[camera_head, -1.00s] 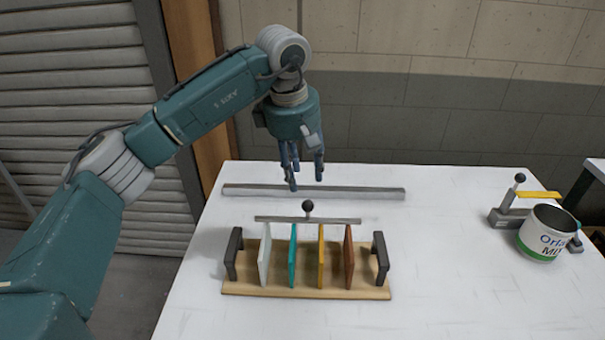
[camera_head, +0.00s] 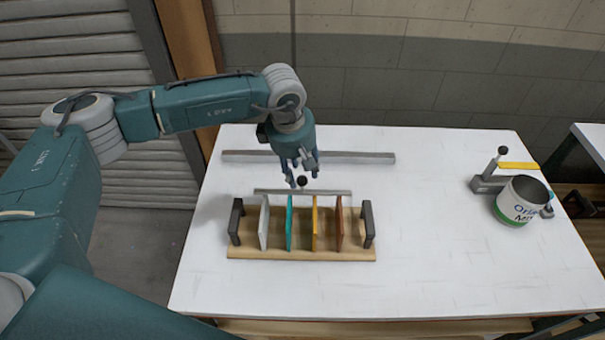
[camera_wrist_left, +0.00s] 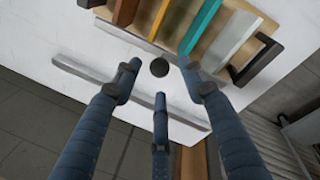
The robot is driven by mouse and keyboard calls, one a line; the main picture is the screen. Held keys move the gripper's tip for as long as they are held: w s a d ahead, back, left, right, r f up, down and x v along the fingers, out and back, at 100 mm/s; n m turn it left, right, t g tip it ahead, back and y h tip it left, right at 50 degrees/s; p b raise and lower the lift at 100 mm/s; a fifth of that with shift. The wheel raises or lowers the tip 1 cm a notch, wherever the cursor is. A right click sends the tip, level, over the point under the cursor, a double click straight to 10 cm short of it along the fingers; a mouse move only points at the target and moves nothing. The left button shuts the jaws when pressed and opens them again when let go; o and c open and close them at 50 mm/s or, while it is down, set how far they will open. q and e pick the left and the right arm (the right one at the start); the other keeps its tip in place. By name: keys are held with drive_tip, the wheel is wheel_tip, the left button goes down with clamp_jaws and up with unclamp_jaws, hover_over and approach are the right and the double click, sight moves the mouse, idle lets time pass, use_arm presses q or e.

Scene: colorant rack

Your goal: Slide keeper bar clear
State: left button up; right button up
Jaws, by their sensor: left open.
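The keeper bar (camera_head: 330,192) is a thin grey strip with a black ball knob (camera_head: 302,181). It lies along the back of the rack, by the top edges of the coloured panels. The wooden rack (camera_head: 300,254) has a dark handle at each end. My left gripper (camera_head: 303,172) points down just behind and above the knob, fingers apart. In the left wrist view the knob (camera_wrist_left: 159,67) shows between the open fingertips (camera_wrist_left: 160,78), with no clear contact. The bar (camera_wrist_left: 140,44) runs behind the knob there. My right gripper is not in view.
The rack holds white, teal, yellow and brown panels (camera_head: 314,224). A long grey rail (camera_head: 355,157) lies on the white table (camera_head: 430,260) behind it. A paint can (camera_head: 519,203) and a metal fixture with a yellow strip (camera_head: 487,182) stand at right. The table between is clear.

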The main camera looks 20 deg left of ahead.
sight(301, 178)
use_arm(q)
drive_tip(key=f, duration=0.2)
drive_tip(key=w+f+p, duration=0.1)
drive_tip(key=f, duration=0.1)
drive_tip(key=shift+f, duration=0.2)
drive_tip(key=shift+w+d+f+p, duration=0.15)
drive_tip(key=shift+f+p, duration=0.15)
drive_tip(key=shift+f, duration=0.3)
clamp_jaws()
